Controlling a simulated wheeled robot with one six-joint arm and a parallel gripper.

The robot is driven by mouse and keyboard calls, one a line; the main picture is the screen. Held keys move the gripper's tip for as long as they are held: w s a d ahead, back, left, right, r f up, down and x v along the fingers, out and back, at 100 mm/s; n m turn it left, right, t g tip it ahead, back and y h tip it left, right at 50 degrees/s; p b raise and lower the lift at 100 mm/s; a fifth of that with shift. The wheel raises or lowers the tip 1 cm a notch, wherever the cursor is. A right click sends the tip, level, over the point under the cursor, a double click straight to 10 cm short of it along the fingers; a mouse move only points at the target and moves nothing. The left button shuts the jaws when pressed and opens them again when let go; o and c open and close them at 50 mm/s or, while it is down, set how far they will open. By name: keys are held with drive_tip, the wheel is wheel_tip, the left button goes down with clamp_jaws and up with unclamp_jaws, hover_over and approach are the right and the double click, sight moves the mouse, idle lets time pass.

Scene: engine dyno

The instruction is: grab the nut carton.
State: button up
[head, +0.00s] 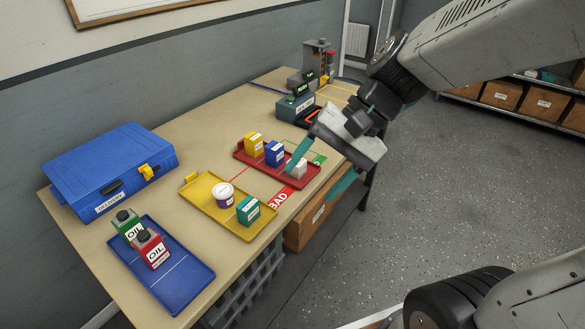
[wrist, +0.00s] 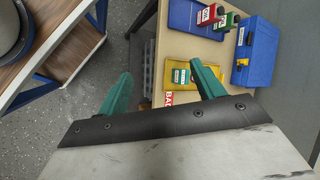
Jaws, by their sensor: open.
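I cannot read which carton is the nut carton. In the head view a yellow carton (head: 254,144), a blue carton (head: 274,153) and a pale carton (head: 296,168) stand on the red tray (head: 243,160). A teal carton (head: 248,210) stands on the yellow tray (head: 196,196) beside a white-and-purple tub (head: 223,195). My gripper (head: 311,196) is open and empty, above the table's front edge, near the red tray's right end. Its fingers partly overlap the view near the pale carton.
A blue case (head: 110,172) stands at the back left of the table. Green and red oil bottles (head: 150,248) stand on a blue tray (head: 178,282). Devices (head: 296,107) stand at the far end. Red "BAD" marking (head: 280,200) lies between trays. Open floor is at right.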

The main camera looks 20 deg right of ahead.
drive_tip(key=w+a+f+m+t+y, duration=0.25)
drive_tip(key=w+m, duration=0.25)
drive_tip(key=w, duration=0.3)
drive_tip(key=m+t, duration=0.6)
drive_tip(key=m, duration=0.6)
hover_over(302, 163)
drive_tip(key=s+a, duration=0.3)
drive_tip(key=s, duration=0.3)
wheel_tip(302, 163, down, 10)
drive_tip(key=w+d+f+m, duration=0.1)
drive_tip(key=f, duration=0.1)
drive_tip(key=w+d+f+m+t+h, duration=0.1)
drive_tip(key=d+f+m, duration=0.1)
drive_tip(key=w+d+f+m+h, duration=0.1)
drive_tip(key=f+m, duration=0.1)
drive_tip(key=shift+d+f+t, duration=0.15)
drive_tip(key=shift+f+t, duration=0.05)
drive_tip(key=shift+t, duration=0.05)
drive_tip(key=shift+w+a+f+m, duration=0.2)
drive_tip(key=shift+w+f+m, duration=0.2)
drive_tip(key=shift+w+f, duration=0.45)
drive_tip(key=x, duration=0.6)
drive_tip(key=shift+d, duration=0.15)
drive_tip(key=c, duration=1.2)
